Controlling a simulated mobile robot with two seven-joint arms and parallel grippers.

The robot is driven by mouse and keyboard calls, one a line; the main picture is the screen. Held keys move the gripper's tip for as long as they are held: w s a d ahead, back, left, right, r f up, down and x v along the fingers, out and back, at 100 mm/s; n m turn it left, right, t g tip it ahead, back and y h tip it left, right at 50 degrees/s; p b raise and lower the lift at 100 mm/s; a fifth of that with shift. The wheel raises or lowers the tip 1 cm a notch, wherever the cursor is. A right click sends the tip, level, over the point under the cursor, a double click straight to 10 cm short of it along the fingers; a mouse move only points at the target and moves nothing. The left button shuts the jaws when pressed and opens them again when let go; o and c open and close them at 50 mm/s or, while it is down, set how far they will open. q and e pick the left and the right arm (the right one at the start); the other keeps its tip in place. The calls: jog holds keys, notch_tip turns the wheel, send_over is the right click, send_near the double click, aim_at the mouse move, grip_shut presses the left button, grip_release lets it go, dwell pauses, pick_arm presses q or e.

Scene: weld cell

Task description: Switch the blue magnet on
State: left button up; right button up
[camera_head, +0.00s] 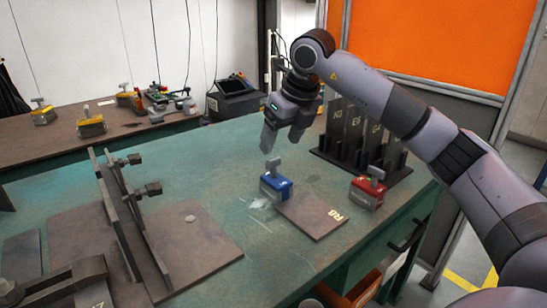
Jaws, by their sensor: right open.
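The blue magnet (276,186) stands on the green bench at a corner of a brown plate marked R8 (318,214). It has a grey knob (273,164) on top. My right gripper (281,140) hangs just above and slightly beyond the knob, fingers pointing down. It is open and nothing shows between its fingers. A visible gap separates the fingertips from the knob. My left gripper is not in view.
A red magnet (367,192) stands to the right of the blue one. A dark rack (360,150) of upright plates is behind it. A fixture with clamps (125,205) stands at left. Yellow magnets (90,125) sit on the back bench. The bench centre (215,180) is clear.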

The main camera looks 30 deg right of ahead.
aim_at(274, 159)
jog(key=x, duration=0.5)
jog(key=shift+a+f+b, duration=0.1)
jog(key=shift+f+b, duration=0.2)
jog(key=c, duration=1.1)
